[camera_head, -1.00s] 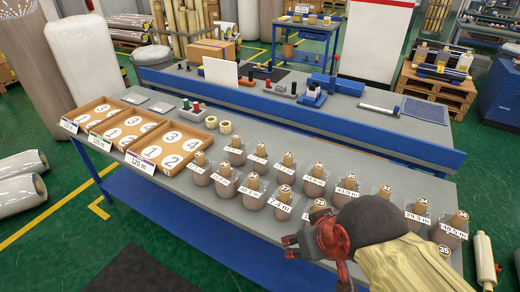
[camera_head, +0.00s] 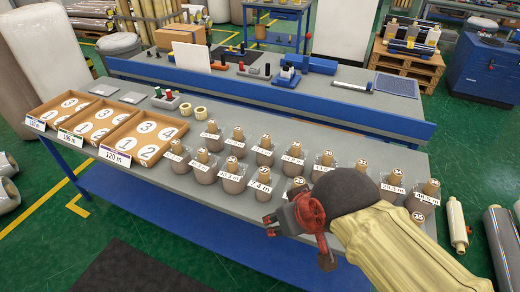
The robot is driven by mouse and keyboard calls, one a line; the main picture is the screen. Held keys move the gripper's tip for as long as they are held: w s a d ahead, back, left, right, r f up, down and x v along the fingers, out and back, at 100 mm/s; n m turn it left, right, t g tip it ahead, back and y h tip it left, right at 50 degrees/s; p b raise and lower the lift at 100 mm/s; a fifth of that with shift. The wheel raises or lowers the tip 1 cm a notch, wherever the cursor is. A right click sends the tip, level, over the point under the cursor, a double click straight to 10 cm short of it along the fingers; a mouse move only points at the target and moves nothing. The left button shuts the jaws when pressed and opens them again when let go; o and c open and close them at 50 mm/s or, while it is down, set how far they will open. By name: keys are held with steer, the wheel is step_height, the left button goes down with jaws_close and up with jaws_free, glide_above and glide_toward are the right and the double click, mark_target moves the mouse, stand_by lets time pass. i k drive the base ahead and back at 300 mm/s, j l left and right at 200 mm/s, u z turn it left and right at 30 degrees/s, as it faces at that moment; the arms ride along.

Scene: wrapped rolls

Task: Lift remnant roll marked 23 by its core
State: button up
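Several small grey-brown wrapped rolls with tan cores and white length labels stand upright in two rows on the grey bench (camera_head: 215,206). The round number tags are small; one front-row roll (camera_head: 298,190), just above my gripper in the picture, has a tag in the twenties, and I cannot tell whether it is 23. My gripper (camera_head: 298,242), red and dark grey, hangs at the bench's front edge with its fingers apart and nothing visible between them. My dark wrist and yellow-sleeved arm hide part of the front row at the right.
Open cardboard trays (camera_head: 125,142) with numbered compartments stand at the bench's left end. A blue rail (camera_head: 275,102) runs behind the rolls. Small tape rolls (camera_head: 193,109) lie between.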

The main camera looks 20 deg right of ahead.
mark_target(238, 140)
steer(key=i+j+z, duration=0.35)
steer(key=i+j, duration=0.15)
steer(key=i+j+z, duration=0.2)
steer(key=j, duration=0.2)
steer(key=i+j+z, duration=0.4)
steer(key=j, duration=0.35)
steer(key=i+j+z, duration=0.15)
steer(key=j, duration=0.3)
steer(key=i+l, duration=0.05)
